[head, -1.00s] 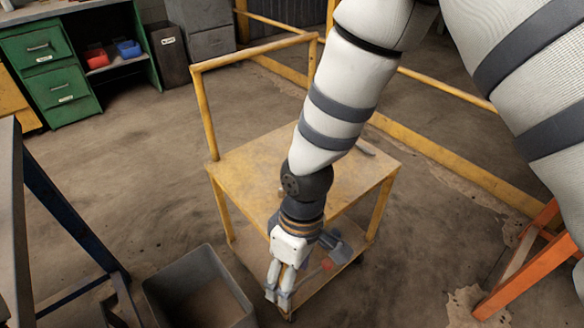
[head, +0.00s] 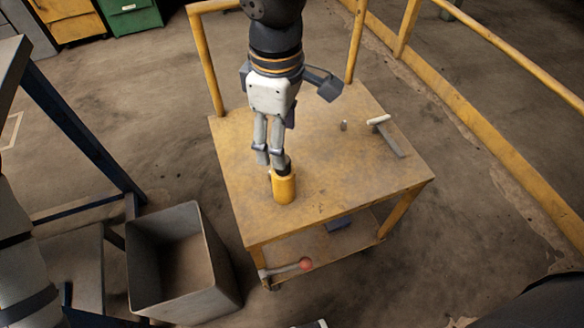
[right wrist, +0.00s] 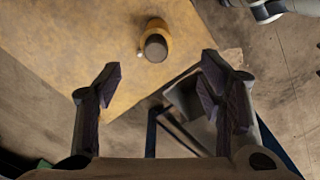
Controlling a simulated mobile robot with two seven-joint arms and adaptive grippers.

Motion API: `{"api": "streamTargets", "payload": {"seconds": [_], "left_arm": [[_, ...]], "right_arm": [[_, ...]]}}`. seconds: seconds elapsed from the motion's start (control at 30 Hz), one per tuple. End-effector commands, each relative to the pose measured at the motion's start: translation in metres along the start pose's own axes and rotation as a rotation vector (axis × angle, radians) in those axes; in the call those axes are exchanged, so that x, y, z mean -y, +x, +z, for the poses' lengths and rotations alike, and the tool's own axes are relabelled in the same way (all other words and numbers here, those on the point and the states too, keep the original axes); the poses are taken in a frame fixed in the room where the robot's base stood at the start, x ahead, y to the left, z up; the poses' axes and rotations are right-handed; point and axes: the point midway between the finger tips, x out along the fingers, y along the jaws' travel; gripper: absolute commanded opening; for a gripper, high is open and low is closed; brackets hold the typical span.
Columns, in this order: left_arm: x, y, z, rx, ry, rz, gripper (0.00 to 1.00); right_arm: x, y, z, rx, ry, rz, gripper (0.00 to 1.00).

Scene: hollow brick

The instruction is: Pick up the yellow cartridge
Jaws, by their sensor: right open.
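The yellow cartridge (head: 283,188) stands upright on the top of the yellow cart (head: 330,190), near its front left part. In the right wrist view the cartridge (right wrist: 155,42) shows a dark round top and sits above the gap between the fingers. My right gripper (head: 268,158) comes down from the top of the head view, with its fingertips just behind and left of the cartridge. Its fingers (right wrist: 162,88) are apart, with nothing between them. Whether a finger touches the cartridge is unclear. My left gripper is not in view.
A red-ended tool (head: 304,264) is on the lower shelf. An open grey bin (head: 190,310) stands left of the cart. Yellow rails run behind the cart.

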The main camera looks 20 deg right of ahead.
Motion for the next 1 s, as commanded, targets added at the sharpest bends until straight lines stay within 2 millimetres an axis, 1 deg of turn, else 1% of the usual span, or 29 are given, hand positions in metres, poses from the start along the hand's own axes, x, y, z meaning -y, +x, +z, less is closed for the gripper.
{"api": "streamTargets", "payload": {"seconds": [0.07,0.2,0.23,0.3,0.47,0.7,0.77,0.9,0.93,0.97,1.0], "left_arm": [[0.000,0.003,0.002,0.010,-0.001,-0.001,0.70],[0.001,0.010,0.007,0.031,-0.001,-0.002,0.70],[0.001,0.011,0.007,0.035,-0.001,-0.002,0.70],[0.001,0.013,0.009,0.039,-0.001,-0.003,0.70],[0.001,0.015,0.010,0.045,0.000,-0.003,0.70],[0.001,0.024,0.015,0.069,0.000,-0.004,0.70],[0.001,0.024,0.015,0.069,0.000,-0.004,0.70],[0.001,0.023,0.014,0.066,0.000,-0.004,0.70],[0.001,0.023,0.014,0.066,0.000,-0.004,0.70],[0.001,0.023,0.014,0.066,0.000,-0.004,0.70],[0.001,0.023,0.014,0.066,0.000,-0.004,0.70]], "right_arm": [[0.001,0.013,0.000,0.006,-0.002,-0.004,0.62],[0.001,0.048,0.002,0.009,-0.002,-0.007,0.62],[0.001,0.054,0.001,0.008,-0.002,-0.007,0.62],[0.000,0.064,0.001,0.006,0.000,-0.006,0.62],[-0.002,0.077,0.001,0.002,0.001,-0.003,0.62],[-0.007,0.120,0.002,0.005,-0.001,-0.004,0.62],[-0.008,0.122,0.002,0.002,0.000,-0.001,0.62],[-0.008,0.120,0.001,-0.001,0.000,0.001,0.62],[-0.008,0.120,0.001,-0.001,0.000,0.001,0.58],[-0.008,0.120,0.001,-0.001,0.000,0.001,0.51],[-0.008,0.120,0.001,-0.001,0.000,0.001,0.42]]}}
